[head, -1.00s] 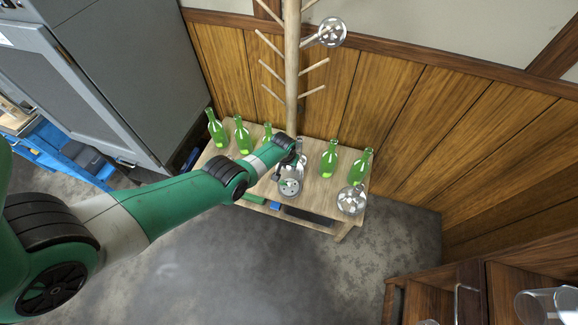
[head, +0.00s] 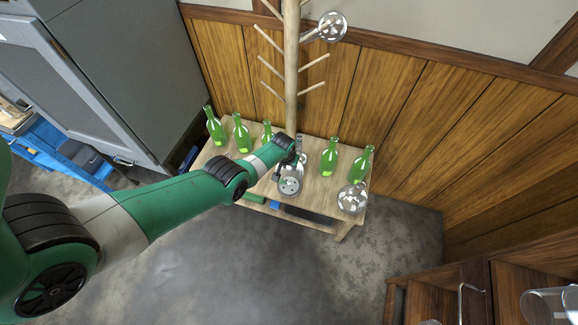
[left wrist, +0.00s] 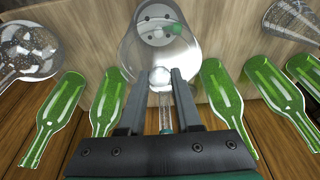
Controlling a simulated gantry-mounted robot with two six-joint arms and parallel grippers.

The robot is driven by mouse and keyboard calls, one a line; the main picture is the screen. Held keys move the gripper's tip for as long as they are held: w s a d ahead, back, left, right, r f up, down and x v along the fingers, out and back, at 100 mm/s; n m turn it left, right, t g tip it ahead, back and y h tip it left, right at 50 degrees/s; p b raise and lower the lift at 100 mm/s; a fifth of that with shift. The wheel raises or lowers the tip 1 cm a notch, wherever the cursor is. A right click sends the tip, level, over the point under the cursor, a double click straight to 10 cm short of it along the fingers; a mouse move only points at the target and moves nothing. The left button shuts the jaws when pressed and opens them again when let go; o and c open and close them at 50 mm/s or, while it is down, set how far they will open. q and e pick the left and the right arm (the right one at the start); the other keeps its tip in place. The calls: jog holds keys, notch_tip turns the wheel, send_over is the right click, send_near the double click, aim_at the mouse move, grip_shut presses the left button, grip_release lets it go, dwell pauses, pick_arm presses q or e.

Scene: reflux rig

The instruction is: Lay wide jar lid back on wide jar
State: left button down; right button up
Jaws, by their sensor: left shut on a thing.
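My left gripper (head: 301,158) is over the low wooden table, and its fingertips (left wrist: 160,76) show in the left wrist view. It is shut on the round glass knob (left wrist: 160,79) of what looks like the wide jar lid. Wide clear glass (left wrist: 185,50) lies just beyond the knob, and a grey disc with holes (left wrist: 158,18) shows beyond or through it. In the head view this glass and the disc (head: 290,186) are at the front of the table, below the gripper. Clear glass blurs the edges, so I cannot tell whether lid and jar touch. My right gripper is not in view.
Green bottles (head: 329,158) stand along the table, close on both sides of my gripper. A round glass vessel (head: 352,198) is at the table's right end. A wooden peg stand (head: 291,70) rises behind, with a glass vessel (head: 332,26) on one peg.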

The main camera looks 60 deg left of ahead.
aim_at(289, 168)
pick_arm(q)
jog(key=shift+f, duration=0.15)
dwell(0.3)
jog(key=shift+f+b, duration=0.35)
jog(key=shift+b, duration=0.15)
jog(key=c, duration=0.5)
grip_release()
jog(key=shift+r, duration=0.1)
notch_tip(289, 168, up, 9)
jog(key=p, duration=0.9)
